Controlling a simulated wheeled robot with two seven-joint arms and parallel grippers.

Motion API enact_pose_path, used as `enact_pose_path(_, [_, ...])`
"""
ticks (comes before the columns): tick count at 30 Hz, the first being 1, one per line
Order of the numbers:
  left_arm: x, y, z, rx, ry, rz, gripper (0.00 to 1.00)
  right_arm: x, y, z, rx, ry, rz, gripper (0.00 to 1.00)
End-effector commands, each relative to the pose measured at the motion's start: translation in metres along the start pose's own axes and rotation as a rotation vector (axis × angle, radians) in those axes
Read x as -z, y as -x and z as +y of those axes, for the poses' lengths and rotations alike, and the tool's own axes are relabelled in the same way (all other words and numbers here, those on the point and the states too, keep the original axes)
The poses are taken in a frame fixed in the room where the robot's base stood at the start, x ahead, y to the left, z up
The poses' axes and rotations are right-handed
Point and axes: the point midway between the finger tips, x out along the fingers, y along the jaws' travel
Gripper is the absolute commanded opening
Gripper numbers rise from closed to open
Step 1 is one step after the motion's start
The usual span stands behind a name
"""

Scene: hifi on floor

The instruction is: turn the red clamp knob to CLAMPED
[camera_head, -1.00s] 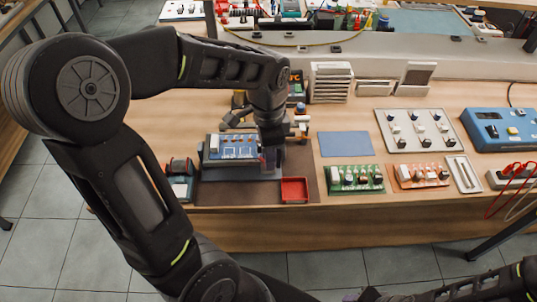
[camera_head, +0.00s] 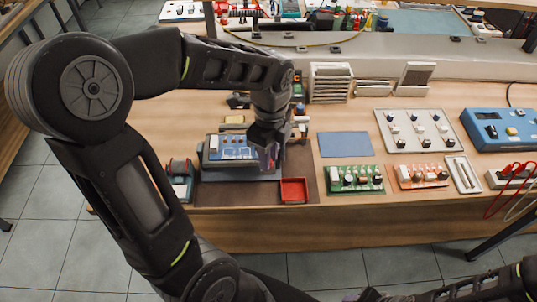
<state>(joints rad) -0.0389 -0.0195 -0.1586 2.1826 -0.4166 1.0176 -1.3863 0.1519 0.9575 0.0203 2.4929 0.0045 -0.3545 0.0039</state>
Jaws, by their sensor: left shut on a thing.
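A grey clamp fixture (camera_head: 212,172) holding a blue circuit board (camera_head: 226,153) sits on a brown mat at the left of the bench. My left gripper (camera_head: 267,160) points down at the right end of this fixture. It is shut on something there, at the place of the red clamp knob. The knob itself is mostly hidden by the fingers, with only a dull reddish trace between them. I cannot read any CLAMPED mark or the knob's angle. My right arm shows only in part at the bottom right, and its gripper is not in view.
A red tray (camera_head: 294,189) lies just right of and in front of the gripper. A blue pad (camera_head: 345,144), a green board (camera_head: 355,179) and an orange board (camera_head: 420,176) lie to the right.

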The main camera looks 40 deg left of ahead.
Motion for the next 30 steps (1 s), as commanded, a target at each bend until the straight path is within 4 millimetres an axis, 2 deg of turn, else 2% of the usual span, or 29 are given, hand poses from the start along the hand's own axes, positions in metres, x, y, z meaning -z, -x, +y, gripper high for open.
enact_pose_path(15, [0.0, 0.0006, -0.0006, 0.002, -0.026, -0.001, 0.0, -0.0002, 0.0002, -0.0001, 0.0, 0.0, 0.0, 0.36])
enact_pose_path(16, [0.0, 0.0006, -0.0006, 0.002, -0.026, -0.001, 0.24, -0.0001, 0.0002, -0.0001, 0.0, 0.0, 0.0, 0.36])
enact_pose_path(23, [0.0, 0.0003, -0.0003, 0.001, -0.025, -0.001, 0.43, -0.0001, 0.0001, -0.0001, 0.0, 0.0, 0.0, 0.36])
enact_pose_path(30, [0.0, 0.0002, -0.0001, 0.001, -0.024, -0.001, 0.44, -0.0001, 0.0001, 0.0, 0.0, 0.0, 0.0, 0.36])
